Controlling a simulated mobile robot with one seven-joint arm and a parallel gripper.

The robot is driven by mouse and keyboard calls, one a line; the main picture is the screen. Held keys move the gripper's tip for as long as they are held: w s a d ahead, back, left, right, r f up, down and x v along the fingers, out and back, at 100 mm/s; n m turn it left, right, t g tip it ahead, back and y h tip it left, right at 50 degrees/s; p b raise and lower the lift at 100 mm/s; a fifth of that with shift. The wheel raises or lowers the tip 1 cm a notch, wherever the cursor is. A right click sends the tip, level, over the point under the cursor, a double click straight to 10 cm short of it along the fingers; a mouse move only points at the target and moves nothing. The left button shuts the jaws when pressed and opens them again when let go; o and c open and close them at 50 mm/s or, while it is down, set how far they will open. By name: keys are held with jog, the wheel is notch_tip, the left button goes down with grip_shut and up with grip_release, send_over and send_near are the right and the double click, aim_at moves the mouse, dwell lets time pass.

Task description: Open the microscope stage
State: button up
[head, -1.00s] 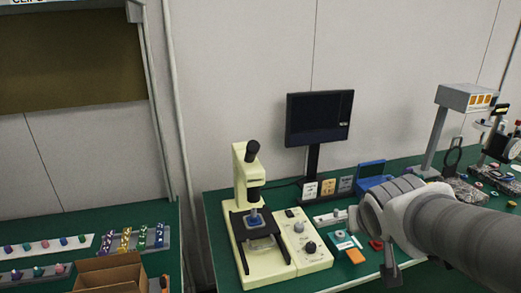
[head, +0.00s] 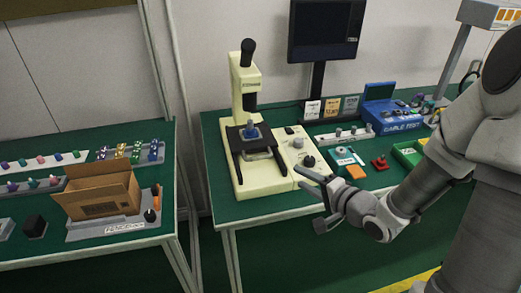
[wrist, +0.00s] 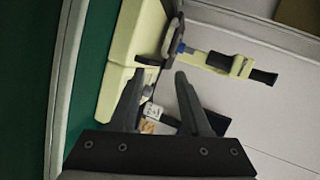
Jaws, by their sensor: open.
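The cream microscope (head: 248,85) stands upright on the green bench, with a black eyepiece on top. Its dark stage (head: 252,137) sits low at the front and carries a blue piece (head: 251,131); two dark arms stick out toward the bench front. My gripper (head: 318,200) is open and empty, in front of the bench edge, to the right of and below the microscope. In the wrist view the microscope (wrist: 215,58) lies sideways beyond the open fingers (wrist: 157,98). The stage (wrist: 174,45) shows partly there, apart from the fingers.
A cream control box (head: 299,153) with knobs adjoins the microscope's right side. A monitor (head: 322,30) stands behind. A blue cable-test case (head: 393,116), green tray (head: 408,153) and small parts lie to the right. A left bench holds a cardboard box (head: 100,192). A gap separates the benches.

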aim_at(260, 159)
jog(key=shift+m+t+y, duration=0.3)
jog(key=shift+m+y, duration=0.6)
jog(key=b+x, duration=0.1)
jog(key=x, duration=0.5)
jog(key=b+x, duration=0.2)
jog(key=x, duration=0.4)
jog(key=s+a+b+x, duration=0.1)
jog(key=x, duration=0.5)
jog(key=shift+d+f+b, duration=0.1)
jog(key=shift+f+b, duration=0.25)
grip_shut()
